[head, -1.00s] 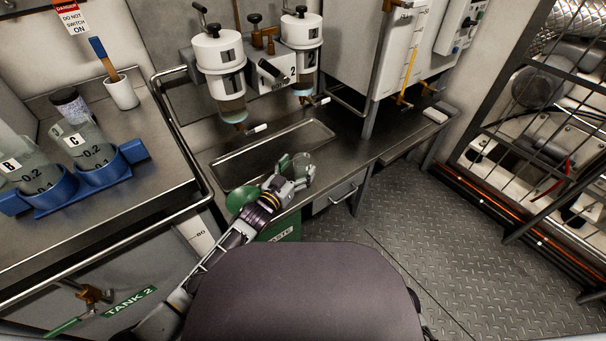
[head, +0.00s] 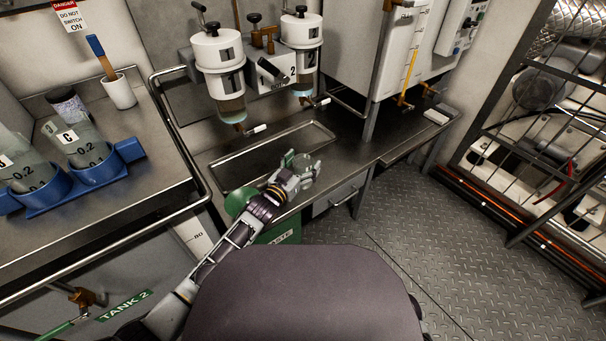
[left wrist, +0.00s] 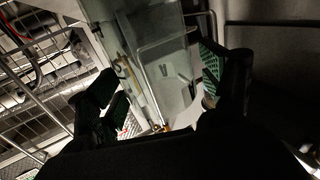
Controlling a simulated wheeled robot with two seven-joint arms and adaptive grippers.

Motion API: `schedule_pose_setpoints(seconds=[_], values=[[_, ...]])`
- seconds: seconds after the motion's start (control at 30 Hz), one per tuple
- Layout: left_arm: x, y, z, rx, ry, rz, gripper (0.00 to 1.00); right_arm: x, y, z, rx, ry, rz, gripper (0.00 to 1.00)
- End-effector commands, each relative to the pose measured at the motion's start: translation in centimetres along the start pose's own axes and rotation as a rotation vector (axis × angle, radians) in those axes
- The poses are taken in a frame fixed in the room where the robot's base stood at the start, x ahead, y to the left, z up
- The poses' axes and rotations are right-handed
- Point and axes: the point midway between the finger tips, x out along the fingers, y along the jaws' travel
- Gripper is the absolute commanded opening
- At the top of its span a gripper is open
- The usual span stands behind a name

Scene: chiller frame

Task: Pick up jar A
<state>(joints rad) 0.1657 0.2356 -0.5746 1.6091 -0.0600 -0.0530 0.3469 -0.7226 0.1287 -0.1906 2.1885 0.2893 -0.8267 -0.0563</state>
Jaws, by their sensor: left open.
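My left gripper (head: 303,172) is over the front edge of the steel counter, in front of the shallow tray, with its fingers apart. A small clear, greenish, glass-like round shape (head: 302,162) shows at its fingers; I cannot read any label on it or tell whether it is jar A. In the left wrist view the dark fingers of the left gripper (left wrist: 160,85) stand wide apart, with a pale, dim area between them. Jar C (head: 82,146) and another jar (head: 28,172) sit tilted in a blue rack (head: 92,190) at the left. My right gripper is not seen.
Two white-topped vessels, 1 (head: 220,75) and 2 (head: 301,50), hang above the shallow tray (head: 270,155). A rail (head: 180,140) edges the left bench. A white cup (head: 120,92) stands behind the rack. Open metal floor (head: 420,260) lies to the right.

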Motion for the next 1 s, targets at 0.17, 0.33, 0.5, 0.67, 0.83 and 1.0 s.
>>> schedule_pose_setpoints(seconds=[0.17, 0.33, 0.5, 0.67, 0.83, 1.0], values=[[0.0, 0.0, 0.0, 0.0, 0.0, 0.0, 0.59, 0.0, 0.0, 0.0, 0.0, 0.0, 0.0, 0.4], [0.0, 0.0, 0.0, 0.0, 0.0, 0.0, 0.37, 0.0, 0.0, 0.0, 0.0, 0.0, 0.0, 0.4], [0.0, 0.0, 0.0, 0.0, 0.0, 0.0, 0.26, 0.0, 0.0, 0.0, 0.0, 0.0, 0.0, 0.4], [0.0, 0.0, 0.0, 0.0, 0.0, 0.0, 0.26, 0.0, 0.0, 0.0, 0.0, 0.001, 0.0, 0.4], [0.0, 0.0, -0.4, 0.0, 0.0, 0.0, 0.26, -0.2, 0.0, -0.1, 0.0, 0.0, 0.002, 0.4], [0.0, 0.0, -1.4, 0.001, 0.001, 0.0, 0.26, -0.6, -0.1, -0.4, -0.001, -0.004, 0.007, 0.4]])
